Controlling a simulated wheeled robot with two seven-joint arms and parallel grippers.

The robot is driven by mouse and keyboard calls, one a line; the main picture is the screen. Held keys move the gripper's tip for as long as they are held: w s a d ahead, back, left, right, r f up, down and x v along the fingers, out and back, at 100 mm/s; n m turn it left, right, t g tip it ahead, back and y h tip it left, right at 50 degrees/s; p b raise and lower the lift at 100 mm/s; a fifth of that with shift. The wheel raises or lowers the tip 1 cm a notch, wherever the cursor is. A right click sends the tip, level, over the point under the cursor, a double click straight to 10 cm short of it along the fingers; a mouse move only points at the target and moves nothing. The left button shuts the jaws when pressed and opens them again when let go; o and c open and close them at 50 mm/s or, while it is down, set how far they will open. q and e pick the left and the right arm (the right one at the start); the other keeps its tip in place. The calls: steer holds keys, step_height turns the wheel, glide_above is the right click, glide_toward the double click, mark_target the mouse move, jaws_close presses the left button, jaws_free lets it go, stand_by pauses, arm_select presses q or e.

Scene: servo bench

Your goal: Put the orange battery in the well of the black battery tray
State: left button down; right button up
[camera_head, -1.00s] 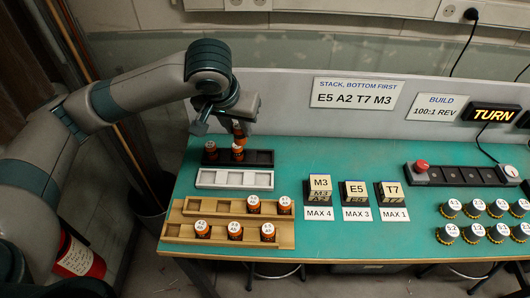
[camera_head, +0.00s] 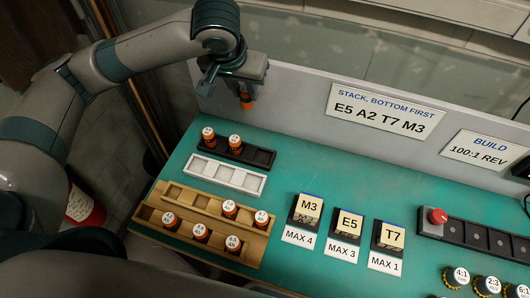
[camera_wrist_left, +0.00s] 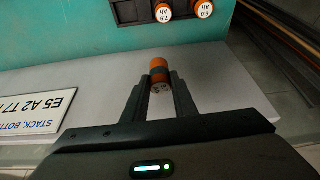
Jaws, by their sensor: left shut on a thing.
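My left gripper (camera_head: 246,104) is shut on an orange battery (camera_head: 246,101), held in the air behind the black tray, by the pale back panel. In the left wrist view the battery (camera_wrist_left: 159,72), orange with a dark band, is between the fingertips (camera_wrist_left: 160,88). The black battery tray (camera_head: 262,157) lies on the green bench. Two orange batteries with white tops, one (camera_head: 208,134) at the left end and one (camera_head: 235,142) beside it, stand in its wells. The wells to their right look empty. The tray also shows at the top of the wrist view (camera_wrist_left: 127,12). My right gripper is out of view.
An empty white tray (camera_head: 225,175) lies in front of the black one. A wooden rack (camera_head: 187,234) holds several orange batteries. Labelled blocks (camera_head: 308,208) stand to the right. The back panel (camera_head: 300,90) carries a sign (camera_head: 380,110) right of my gripper.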

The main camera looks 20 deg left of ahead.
arm_select(q)
steer(key=shift+s+a, duration=0.15)
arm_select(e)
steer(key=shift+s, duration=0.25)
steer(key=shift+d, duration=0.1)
arm_select(q)
steer(key=shift+s+d, duration=0.1)
steer(key=shift+d, duration=0.15)
steer(key=s+d+f+m+g+h+b, duration=0.1)
steer(key=s+d+f+m+g+h, duration=0.1)
steer(key=s+d+m, duration=0.9)
steer(key=s+m+g+h, duration=0.1)
steer(key=s+m+h, duration=0.1)
steer(key=s+m, duration=0.1)
steer(key=shift+d+f+m+g+h+b, duration=0.3)
steer(key=shift+f+m, duration=0.05)
steer(key=shift+m, duration=0.55)
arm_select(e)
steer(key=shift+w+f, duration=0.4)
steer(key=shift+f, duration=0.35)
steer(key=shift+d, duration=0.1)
